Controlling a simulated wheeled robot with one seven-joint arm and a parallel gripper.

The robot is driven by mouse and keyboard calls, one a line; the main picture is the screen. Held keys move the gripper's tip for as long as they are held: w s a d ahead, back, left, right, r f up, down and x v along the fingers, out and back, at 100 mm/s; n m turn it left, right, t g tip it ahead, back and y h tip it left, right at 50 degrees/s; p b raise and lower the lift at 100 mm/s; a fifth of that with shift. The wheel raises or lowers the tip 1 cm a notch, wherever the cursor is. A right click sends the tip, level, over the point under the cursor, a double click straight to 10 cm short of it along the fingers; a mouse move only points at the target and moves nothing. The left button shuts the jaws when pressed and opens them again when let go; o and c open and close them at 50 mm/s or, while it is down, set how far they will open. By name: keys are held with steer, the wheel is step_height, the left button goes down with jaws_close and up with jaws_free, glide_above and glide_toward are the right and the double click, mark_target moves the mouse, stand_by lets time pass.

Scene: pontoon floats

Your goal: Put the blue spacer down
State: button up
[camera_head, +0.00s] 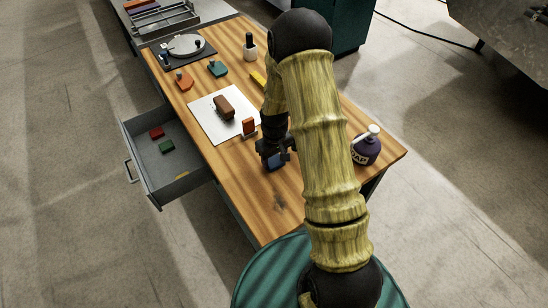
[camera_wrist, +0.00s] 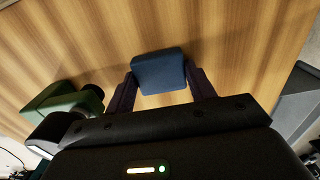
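The blue spacer (camera_wrist: 159,71) is a small block with rounded corners. In the wrist view it sits between the two fingers of my gripper (camera_wrist: 161,88), with a finger against each side. In the head view my gripper (camera_head: 275,157) points down over the wooden table's near half, and the blue spacer (camera_head: 275,163) shows at its fingertips. The spacer is low over the wood; I cannot tell whether its underside touches. My arm hides part of the table to the right of it.
A purple soap bottle (camera_head: 367,148) stands right. An open grey drawer (camera_head: 180,186) holds red and green blocks. The wooden table (camera_head: 256,208) is clear at its near end.

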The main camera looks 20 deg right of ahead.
mark_target(274, 160)
steer(key=o, duration=0.4)
step_height(274, 160, up, 12)
steer(key=b, duration=0.1)
steer(key=shift+r+b, duration=0.15)
steer(key=shift+b, duration=0.25)
stand_by(0.5)
